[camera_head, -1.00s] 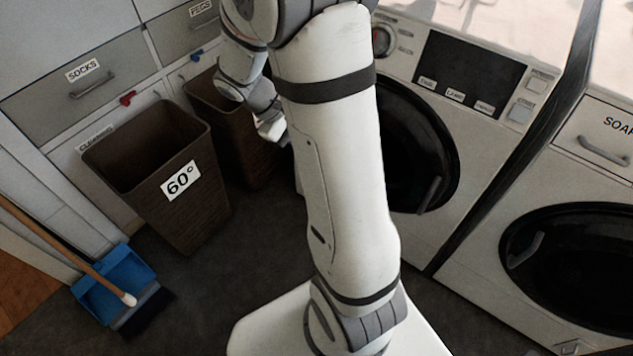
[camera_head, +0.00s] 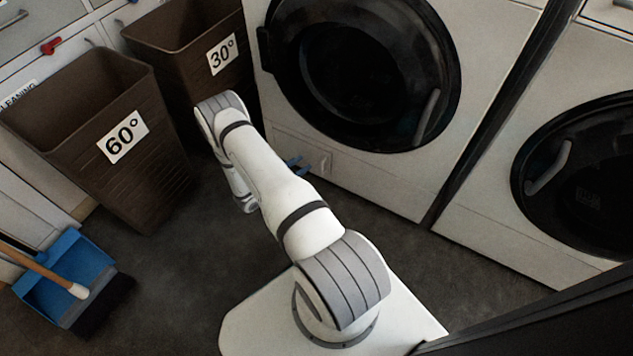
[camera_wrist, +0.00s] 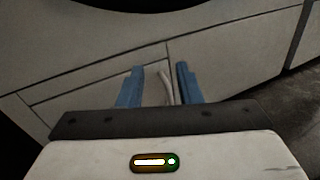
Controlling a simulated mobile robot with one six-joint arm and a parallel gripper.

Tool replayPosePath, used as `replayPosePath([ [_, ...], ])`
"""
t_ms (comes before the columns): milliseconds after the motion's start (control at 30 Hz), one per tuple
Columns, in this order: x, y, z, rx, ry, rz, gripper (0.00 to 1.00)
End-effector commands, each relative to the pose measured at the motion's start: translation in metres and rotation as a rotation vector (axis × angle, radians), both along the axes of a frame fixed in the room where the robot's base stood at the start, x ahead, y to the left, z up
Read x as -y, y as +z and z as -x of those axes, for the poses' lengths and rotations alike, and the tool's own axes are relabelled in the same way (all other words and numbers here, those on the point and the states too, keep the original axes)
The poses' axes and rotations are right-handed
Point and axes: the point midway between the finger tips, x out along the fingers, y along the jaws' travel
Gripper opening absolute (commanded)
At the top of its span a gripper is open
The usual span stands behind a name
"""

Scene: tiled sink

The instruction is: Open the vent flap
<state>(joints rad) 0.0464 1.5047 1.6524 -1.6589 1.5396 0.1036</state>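The vent flap is the small pale panel (camera_head: 316,157) low on the front of the left washing machine, and it looks shut. Its light handle (camera_wrist: 166,88) shows in the wrist view between the two blue fingers of my gripper (camera_wrist: 160,68). The gripper is open, with a gap around the handle; I cannot tell whether a finger touches it. In the head view my gripper (camera_head: 298,163) is just left of the flap, low near the floor, and mostly hidden behind my arm.
The left machine's round black door (camera_head: 360,70) is above the flap. A second machine (camera_head: 580,180) stands at the right. Two brown baskets, marked 60° (camera_head: 150,170) and 30° (camera_head: 200,75), stand at the left. A blue dustpan (camera_head: 65,275) is at lower left. The dark floor between is clear.

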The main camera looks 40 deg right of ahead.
Motion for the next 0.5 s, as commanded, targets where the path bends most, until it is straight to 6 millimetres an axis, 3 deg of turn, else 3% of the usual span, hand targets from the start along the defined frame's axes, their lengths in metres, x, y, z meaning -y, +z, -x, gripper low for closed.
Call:
replayPosePath([
  [33,0.0,-0.037,0.006,-0.028,0.036,0.013,0.32],
  [100,-0.002,-0.063,0.01,-0.053,0.082,0.025,0.32],
  [200,-0.003,-0.087,0.014,-0.075,0.126,0.037,0.32],
  [367,0.001,-0.101,0.016,-0.087,0.154,0.044,0.32],
  [500,0.019,-0.102,0.013,-0.087,0.152,0.044,0.32],
])
